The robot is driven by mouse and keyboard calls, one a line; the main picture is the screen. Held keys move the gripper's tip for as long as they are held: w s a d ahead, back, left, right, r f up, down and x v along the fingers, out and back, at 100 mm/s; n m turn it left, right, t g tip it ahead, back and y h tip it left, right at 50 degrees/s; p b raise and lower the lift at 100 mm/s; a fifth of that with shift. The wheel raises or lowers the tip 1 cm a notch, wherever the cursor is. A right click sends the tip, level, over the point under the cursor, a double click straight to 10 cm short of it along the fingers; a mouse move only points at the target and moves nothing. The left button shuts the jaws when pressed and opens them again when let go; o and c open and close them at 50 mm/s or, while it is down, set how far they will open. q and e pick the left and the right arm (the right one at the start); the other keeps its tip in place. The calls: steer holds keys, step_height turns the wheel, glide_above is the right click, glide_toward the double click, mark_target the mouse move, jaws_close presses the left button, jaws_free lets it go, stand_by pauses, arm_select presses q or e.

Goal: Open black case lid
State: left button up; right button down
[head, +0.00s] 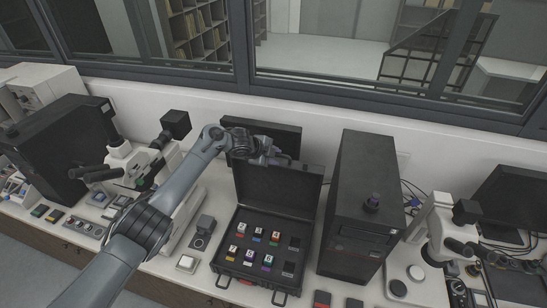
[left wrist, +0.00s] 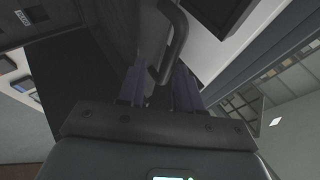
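The black case (head: 246,273) sits on the bench with its lid (head: 272,192) raised at the back, standing steeply upright. Its tray holds several small coloured blocks in rows. My left gripper (head: 272,158) is at the lid's top edge, reaching over from the left. In the left wrist view its two fingers (left wrist: 160,88) are spread apart, with a dark curved handle (left wrist: 180,38) just ahead and its near end between them. Whether the fingers touch the handle or lid is unclear. My right gripper is not in view.
A black computer tower (head: 357,205) stands close to the case's right. A monitor (head: 284,134) is behind the lid. A microscope (head: 140,165) stands left, under my arm, and another microscope (head: 436,230) stands right. The bench is crowded.

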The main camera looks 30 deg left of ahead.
arm_select(q)
steer(key=shift+f, duration=0.1)
steer(key=shift+s, duration=0.15)
steer(key=b+v, duration=0.1)
steer(key=v, duration=0.9)
steer(key=shift+s+a+r, duration=0.15)
steer(key=shift+r, duration=0.2)
